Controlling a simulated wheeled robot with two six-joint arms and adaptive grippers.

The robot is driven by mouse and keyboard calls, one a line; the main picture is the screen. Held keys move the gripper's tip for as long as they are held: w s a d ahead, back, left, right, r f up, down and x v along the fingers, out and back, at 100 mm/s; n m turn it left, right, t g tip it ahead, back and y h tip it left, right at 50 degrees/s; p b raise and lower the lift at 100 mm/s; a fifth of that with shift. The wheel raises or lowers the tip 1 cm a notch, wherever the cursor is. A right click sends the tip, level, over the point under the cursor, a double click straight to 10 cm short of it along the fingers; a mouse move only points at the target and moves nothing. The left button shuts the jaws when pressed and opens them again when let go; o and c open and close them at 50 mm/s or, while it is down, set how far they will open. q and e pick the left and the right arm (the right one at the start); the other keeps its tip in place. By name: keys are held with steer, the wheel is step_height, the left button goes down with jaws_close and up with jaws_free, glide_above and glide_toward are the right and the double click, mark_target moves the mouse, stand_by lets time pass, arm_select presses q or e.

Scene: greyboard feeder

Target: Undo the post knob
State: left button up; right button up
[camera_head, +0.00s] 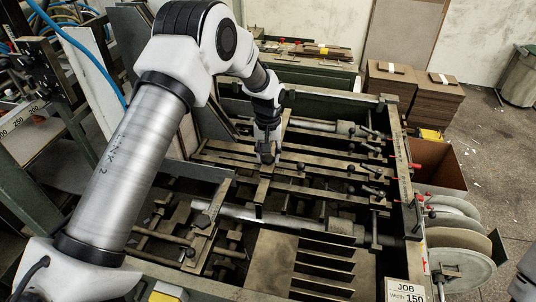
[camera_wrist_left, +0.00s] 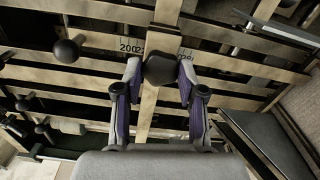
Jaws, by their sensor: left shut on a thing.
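The post knob (camera_wrist_left: 160,70) is a dark, rounded knob on a pale metal post in the left wrist view. The fingertips of my left gripper (camera_wrist_left: 160,78) are on both sides of it, shut on it. In the head view my left gripper (camera_head: 267,150) points down at the post among the feeder's bars, and the knob is mostly hidden by the fingers. My right gripper is not in view.
A ruler scale (camera_wrist_left: 131,45) marked 200 lies just behind the knob. Another black ball knob (camera_wrist_left: 67,52) stands to the left. Several clamps and levers (camera_head: 372,192) line the feeder's right side. A JOB sign (camera_head: 407,291) stands at the front right.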

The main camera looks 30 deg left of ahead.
mark_target(268, 157)
arm_select(q)
steer(key=n, duration=0.6)
steer(key=shift+s+f+n, duration=0.2)
steer(key=shift+f+n, duration=0.05)
steer(key=shift+n, duration=0.05)
steer(key=n, duration=0.5)
steer(key=shift+n, duration=0.3)
steer(key=o, duration=1.1)
steer(key=shift+w, duration=0.1)
steer(key=shift+o, duration=0.2)
steer(key=shift+r, duration=0.1)
steer(key=shift+w+r, duration=0.1)
steer(key=shift+r, duration=0.05)
step_height(268, 157, up, 12)
